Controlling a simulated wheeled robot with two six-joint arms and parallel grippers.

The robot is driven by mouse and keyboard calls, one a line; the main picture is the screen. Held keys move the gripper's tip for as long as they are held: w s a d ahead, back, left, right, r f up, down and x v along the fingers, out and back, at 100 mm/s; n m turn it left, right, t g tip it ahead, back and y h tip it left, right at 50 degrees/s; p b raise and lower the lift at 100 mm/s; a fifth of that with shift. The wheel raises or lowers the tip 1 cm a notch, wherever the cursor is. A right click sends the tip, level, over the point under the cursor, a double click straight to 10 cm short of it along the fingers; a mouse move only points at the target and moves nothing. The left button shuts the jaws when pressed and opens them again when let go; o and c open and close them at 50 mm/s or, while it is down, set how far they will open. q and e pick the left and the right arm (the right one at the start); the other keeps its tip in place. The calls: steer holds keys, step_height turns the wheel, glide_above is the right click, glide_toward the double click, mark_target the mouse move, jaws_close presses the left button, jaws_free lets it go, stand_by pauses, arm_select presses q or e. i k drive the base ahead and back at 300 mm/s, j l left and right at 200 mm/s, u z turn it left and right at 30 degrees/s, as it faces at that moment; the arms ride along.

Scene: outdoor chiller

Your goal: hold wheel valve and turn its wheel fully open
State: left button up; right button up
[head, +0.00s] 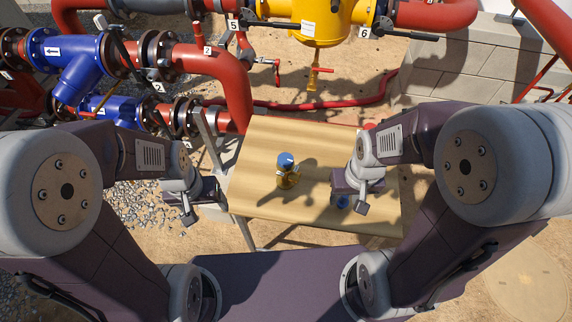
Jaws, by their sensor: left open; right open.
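The wheel valve (287,172) stands upright on the wooden table (265,130), near its middle. It has a brass-yellow body and a blue wheel on top. My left gripper (202,204) is open and empty at the table's left edge, apart from the valve. My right gripper (350,200) is open over the right part of the table, also apart from the valve.
Behind the table run red pipes (238,85), blue fittings (80,70) and a yellow vessel (318,20). A red hose (330,104) lies on the ground. A grey block wall (465,65) stands at the back right. The tabletop around the valve is mostly clear.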

mark_target(285, 160)
steer(key=j+z, duration=0.35)
steer(key=k+j+z, duration=0.2)
steer(key=j+z, duration=0.15)
steer(key=j, duration=0.15)
steer(key=i+j+z, duration=0.1)
steer(key=j+z, duration=1.9)
steer(key=j, duration=0.1)
